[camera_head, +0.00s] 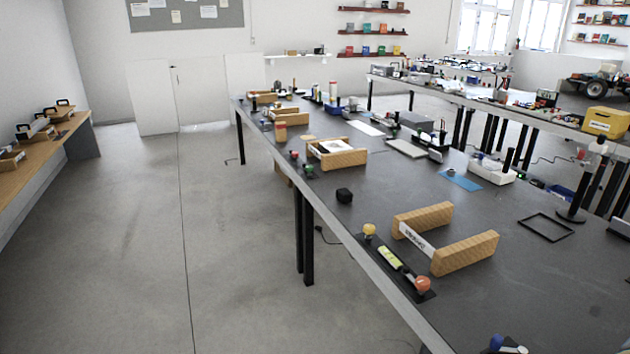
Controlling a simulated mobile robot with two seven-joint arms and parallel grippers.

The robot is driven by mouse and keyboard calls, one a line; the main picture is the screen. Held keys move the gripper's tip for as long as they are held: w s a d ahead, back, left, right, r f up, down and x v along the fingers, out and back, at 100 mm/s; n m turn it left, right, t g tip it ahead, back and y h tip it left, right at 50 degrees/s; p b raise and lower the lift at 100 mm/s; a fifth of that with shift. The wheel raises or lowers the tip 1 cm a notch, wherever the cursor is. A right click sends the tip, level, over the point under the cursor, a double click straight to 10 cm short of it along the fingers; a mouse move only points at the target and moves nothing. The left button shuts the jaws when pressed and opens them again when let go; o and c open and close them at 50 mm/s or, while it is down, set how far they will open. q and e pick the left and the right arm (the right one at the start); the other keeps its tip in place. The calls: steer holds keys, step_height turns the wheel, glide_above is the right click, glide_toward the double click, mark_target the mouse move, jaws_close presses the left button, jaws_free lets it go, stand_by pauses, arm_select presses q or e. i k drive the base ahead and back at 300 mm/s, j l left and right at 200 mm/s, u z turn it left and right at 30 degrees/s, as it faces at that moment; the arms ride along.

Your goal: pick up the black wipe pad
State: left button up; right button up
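A small black block-like object (344,195) sits on the dark grey table near its left edge; it may be the black wipe pad, but it is too small to be sure. It stands apart from the things around it. Neither of my grippers shows in the head view.
The long dark table (330,231) runs away from me. A wooden-sided holder (466,253) and a strip with red and yellow knobs (391,259) stand nearer. Another wooden holder (345,158) lies farther back. A black square frame (546,237) lies right. The floor at left is clear.

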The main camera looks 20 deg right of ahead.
mark_target(344, 196)
steer(key=i+z, duration=0.35)
steer(key=i+j+z, duration=0.2)
steer(key=i+z, duration=0.2)
steer(key=i+j+z, duration=0.5)
steer(key=z, duration=0.25)
steer(key=i+j+z, duration=0.5)
steer(key=z, duration=0.25)
